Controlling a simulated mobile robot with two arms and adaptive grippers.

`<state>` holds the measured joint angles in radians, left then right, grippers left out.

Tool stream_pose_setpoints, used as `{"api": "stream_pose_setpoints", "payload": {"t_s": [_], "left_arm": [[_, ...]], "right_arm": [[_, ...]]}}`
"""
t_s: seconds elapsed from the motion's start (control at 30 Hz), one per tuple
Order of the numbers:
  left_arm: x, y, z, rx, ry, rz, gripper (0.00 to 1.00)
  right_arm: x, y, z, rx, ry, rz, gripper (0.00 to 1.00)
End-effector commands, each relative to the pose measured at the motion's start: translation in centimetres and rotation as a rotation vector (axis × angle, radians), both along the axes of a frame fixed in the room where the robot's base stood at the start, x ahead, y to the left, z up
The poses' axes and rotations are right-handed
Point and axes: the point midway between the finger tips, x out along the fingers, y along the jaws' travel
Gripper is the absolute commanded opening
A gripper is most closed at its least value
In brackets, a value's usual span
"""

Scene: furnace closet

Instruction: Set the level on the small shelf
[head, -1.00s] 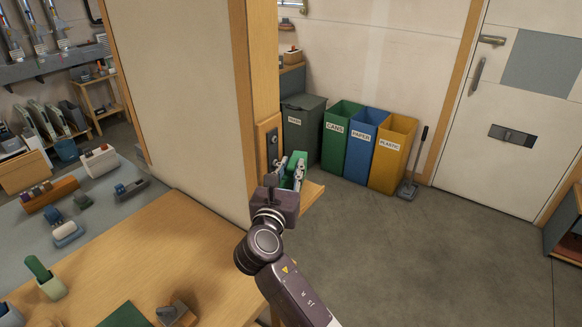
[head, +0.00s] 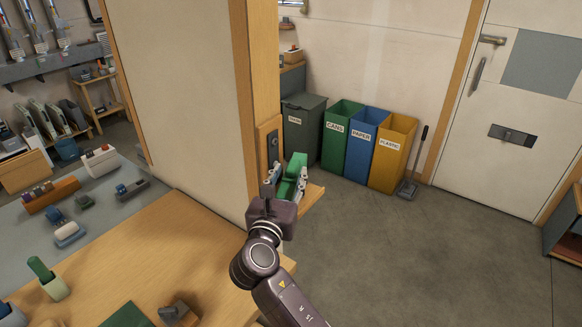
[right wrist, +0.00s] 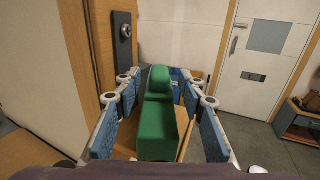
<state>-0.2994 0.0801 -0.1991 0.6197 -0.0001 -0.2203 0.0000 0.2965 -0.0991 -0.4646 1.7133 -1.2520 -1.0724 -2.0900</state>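The level is a green block with a raised rounded part (head: 298,162), and it sits on the small wooden shelf (head: 314,194) on the side of the wooden post. In the right wrist view the level (right wrist: 157,130) lies between the blue-padded fingers of my right gripper (right wrist: 161,90). Gaps show between the pads and both sides of the level, so my right gripper (head: 286,180) is open around it. The shelf (right wrist: 183,128) shows under and to the right of the level. The level's underside is hidden. My left gripper is not in view.
A dark plate with a round knob (head: 273,147) is on the post (head: 264,90) just left of the level. A wooden table (head: 190,245) with several small items stands at lower left. Bins (head: 345,130) stand behind the shelf. The floor (head: 430,250) at right is clear.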

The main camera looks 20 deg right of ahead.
Motion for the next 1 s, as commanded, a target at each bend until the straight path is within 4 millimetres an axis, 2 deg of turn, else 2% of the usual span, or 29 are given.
{"api": "stream_pose_setpoints", "payload": {"t_s": [0.03,0.1,0.4,0.6,1.0], "left_arm": [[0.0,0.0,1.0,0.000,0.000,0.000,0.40],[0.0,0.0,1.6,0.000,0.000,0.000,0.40],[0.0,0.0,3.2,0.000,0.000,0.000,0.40],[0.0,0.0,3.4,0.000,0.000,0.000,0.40],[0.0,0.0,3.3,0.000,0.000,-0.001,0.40]], "right_arm": [[-1.1,0.6,0.4,0.001,0.004,0.002,0.37],[-2.5,1.5,0.4,0.002,0.003,0.003,0.37],[-7.1,4.0,0.2,0.000,0.001,0.001,0.37],[-8.2,4.6,0.1,0.001,0.000,0.000,0.37],[-8.2,4.6,0.1,0.001,0.000,0.000,0.37]]}}
